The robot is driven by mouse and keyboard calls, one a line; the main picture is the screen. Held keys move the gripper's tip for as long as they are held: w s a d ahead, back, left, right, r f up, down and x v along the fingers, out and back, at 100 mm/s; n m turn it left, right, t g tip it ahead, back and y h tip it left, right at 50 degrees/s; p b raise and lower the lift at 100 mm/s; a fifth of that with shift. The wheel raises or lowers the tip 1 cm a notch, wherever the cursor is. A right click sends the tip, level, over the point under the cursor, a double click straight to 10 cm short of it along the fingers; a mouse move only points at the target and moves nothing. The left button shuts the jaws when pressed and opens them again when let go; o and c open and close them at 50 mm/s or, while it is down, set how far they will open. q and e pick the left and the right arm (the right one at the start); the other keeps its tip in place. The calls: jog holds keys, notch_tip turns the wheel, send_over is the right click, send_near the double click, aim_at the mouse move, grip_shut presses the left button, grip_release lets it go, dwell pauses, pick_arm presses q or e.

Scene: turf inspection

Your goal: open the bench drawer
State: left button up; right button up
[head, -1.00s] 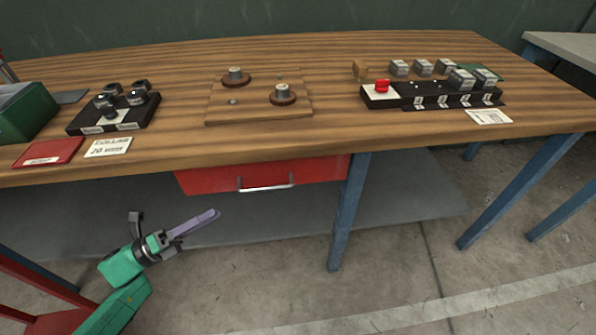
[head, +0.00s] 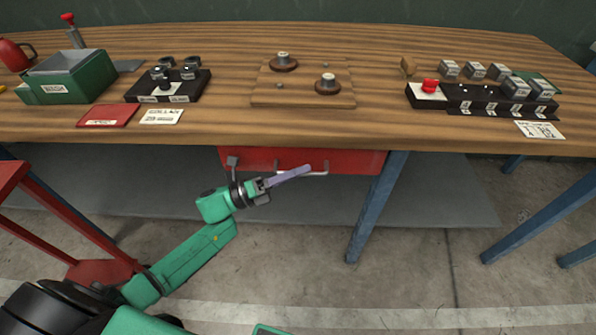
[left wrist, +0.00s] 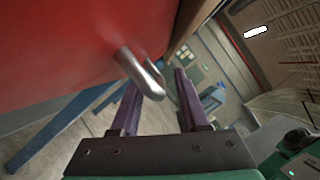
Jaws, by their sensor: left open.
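The red bench drawer (head: 352,162) is shut under the front edge of the wooden bench. Its silver bar handle (head: 318,173) shows partly in the head view; my fingers cover its left part. My left gripper (head: 303,171) is open in front of the drawer, its purple fingers pointing right across the handle. In the left wrist view the drawer front (left wrist: 60,45) fills the upper left, and the handle (left wrist: 138,72) reaches toward the gap between the two spread fingers (left wrist: 156,82). I cannot tell whether they touch it. My right gripper is not in view.
The bench top (head: 220,125) holds a green bin (head: 70,85), a black holder (head: 168,85), a wooden board with two knobs (head: 303,98) and a black block row (head: 485,98). A blue leg (head: 376,210) stands right of the drawer. A red stand (head: 100,272) is at left.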

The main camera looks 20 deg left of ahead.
pick_arm(q)
grip_shut()
dwell(1.3)
